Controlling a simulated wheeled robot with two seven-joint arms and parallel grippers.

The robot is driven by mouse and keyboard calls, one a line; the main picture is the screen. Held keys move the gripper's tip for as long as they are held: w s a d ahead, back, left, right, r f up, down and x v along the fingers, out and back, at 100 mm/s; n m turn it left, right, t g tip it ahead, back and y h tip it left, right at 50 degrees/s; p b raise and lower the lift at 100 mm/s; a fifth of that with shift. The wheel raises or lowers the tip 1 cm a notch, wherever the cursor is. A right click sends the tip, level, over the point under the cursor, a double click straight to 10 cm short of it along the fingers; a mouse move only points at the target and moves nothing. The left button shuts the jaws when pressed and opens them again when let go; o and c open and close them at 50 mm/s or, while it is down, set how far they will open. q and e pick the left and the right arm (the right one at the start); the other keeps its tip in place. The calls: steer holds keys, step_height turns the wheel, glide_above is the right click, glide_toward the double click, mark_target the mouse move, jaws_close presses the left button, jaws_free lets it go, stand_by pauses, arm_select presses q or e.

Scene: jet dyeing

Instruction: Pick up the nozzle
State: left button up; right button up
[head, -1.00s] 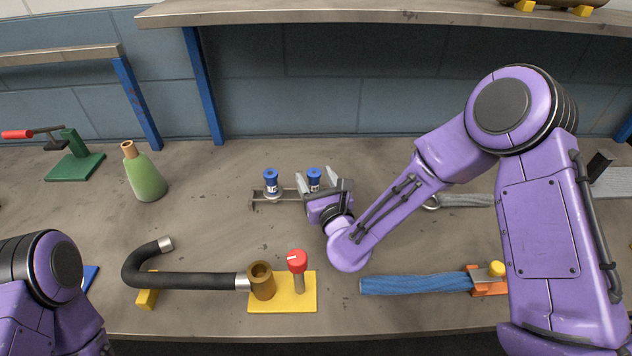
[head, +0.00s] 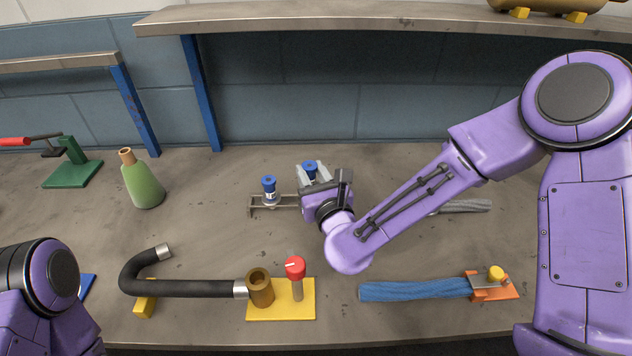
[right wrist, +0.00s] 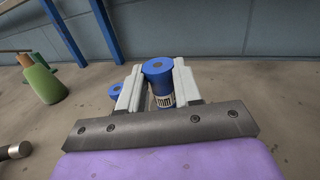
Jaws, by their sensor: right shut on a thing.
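Two blue-topped nozzles are at the small metal rack (head: 265,206) in the middle of the table. The left nozzle (head: 269,190) stands upright in the rack. The right nozzle (head: 310,169) is between the fingers of my right gripper (head: 312,173), which is shut on it. The other nozzle (right wrist: 115,91) shows behind the left finger. The held nozzle's lower end is hidden. The left gripper is out of view.
A green bottle (head: 143,182) stands at the left. In front are a black bent hose (head: 190,288), a yellow plate (head: 272,310) with a brass cup (head: 260,288) and red knob (head: 295,268), and a blue fabric roll (head: 415,290). A shelf (head: 380,16) overhangs the back.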

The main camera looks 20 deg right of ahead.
steer(key=s+a+r+p, duration=0.6)
steer(key=s+r+p, duration=0.1)
steer(key=s+p, duration=0.25)
step_height(320, 180, up, 8)
steer(key=p, duration=0.7)
steer(key=w+d+f+b, duration=0.3)
steer(key=d+f+b, duration=0.4)
steer(key=f, duration=0.9)
steer(key=d, duration=0.3)
steer(key=shift+h+b, duration=0.3)
steer(key=shift+b, duration=0.1)
steer(key=shift+s, duration=0.1)
steer(key=shift+d, duration=0.15)
